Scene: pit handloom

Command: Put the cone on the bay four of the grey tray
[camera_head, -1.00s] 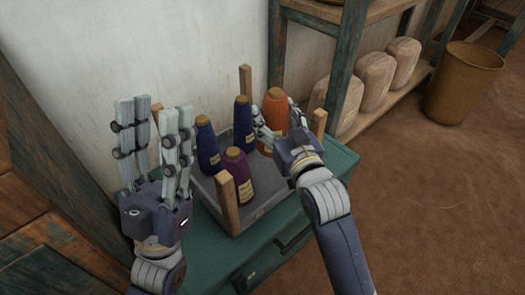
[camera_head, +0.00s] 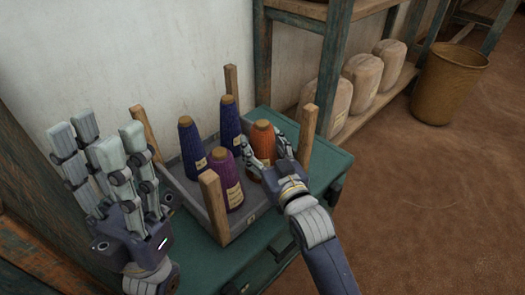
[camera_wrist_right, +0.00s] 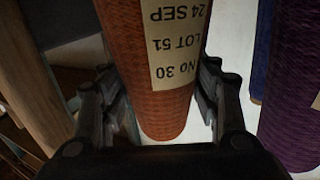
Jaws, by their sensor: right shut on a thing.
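The orange cone (camera_head: 263,133) of yarn stands upright in the grasp of my right gripper (camera_head: 263,150), over the right part of the grey tray (camera_head: 243,217). In the right wrist view the orange cone (camera_wrist_right: 165,85) sits between both fingers, its label upside down. Whether its base touches the tray floor cannot be told. A purple cone (camera_head: 226,180) stands in the tray's front part; two dark blue cones (camera_head: 187,148) (camera_head: 229,125) stand behind it. My left gripper (camera_head: 100,148) is open and empty, left of the tray.
The tray has wooden corner posts (camera_head: 214,205) and rests on a teal cabinet (camera_head: 335,165) against the white wall. A wooden shelf with several wrapped bundles (camera_head: 361,84) and a brown bin (camera_head: 447,85) stand to the right.

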